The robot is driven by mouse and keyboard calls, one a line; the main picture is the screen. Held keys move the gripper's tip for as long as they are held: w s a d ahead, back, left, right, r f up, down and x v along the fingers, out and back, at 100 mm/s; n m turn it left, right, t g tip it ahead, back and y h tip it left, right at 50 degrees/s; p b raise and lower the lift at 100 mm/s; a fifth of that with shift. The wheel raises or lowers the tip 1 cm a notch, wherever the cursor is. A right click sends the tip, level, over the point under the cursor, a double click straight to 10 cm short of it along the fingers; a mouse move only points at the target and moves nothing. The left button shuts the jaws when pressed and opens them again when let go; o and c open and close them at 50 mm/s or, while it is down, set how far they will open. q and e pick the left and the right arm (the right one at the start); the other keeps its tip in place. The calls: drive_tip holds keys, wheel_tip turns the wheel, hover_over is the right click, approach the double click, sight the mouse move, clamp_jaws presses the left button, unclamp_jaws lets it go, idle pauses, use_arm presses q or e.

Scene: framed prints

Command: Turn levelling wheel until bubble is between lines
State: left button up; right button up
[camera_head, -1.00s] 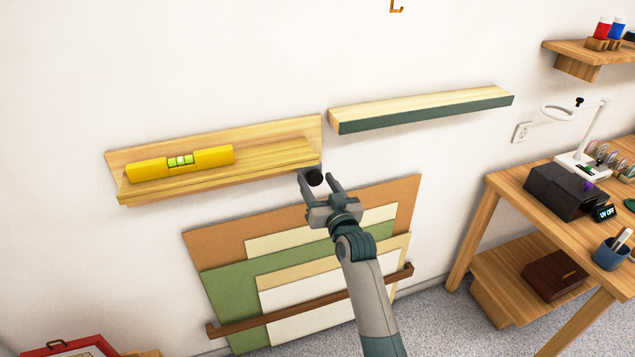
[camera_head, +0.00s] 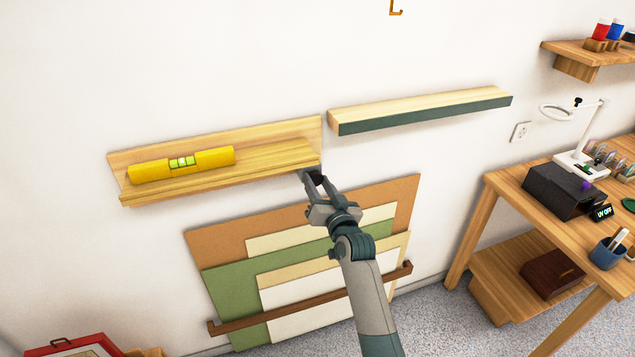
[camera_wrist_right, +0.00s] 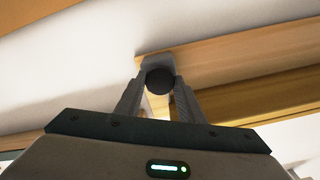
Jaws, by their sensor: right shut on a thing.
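A yellow spirit level (camera_head: 182,164) lies on the wooden ledge (camera_head: 260,163) on the wall. Its green vial (camera_head: 183,161) faces me; the bubble is too small to place against the lines. The dark round levelling wheel (camera_head: 316,177) is at the ledge's right end, partly hidden by the fingers. My right gripper (camera_head: 314,178) is shut on the wheel. In the right wrist view the black wheel (camera_wrist_right: 160,81) sits between the two fingertips, below the ledge (camera_wrist_right: 240,70). My left gripper is not in view.
A second shelf with a dark green front (camera_head: 425,115) is on the wall to the right. Large coloured boards (camera_head: 225,280) lean on the wall below, behind a brown rail (camera_head: 310,300). A workbench (camera_head: 520,190) stands at the right.

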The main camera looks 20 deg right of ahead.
drive_tip(key=o, duration=1.1)
drive_tip(key=shift+c, duration=0.2)
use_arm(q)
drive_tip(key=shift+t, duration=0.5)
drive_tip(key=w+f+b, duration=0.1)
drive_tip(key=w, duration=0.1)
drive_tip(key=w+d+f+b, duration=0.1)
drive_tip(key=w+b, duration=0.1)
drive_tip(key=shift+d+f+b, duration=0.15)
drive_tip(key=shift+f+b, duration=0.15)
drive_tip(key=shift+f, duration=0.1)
use_arm(e)
drive_tip(key=s, duration=1.7)
drive_tip(key=shift+s+d, duration=0.15)
drive_tip(key=shift+d, duration=0.15)
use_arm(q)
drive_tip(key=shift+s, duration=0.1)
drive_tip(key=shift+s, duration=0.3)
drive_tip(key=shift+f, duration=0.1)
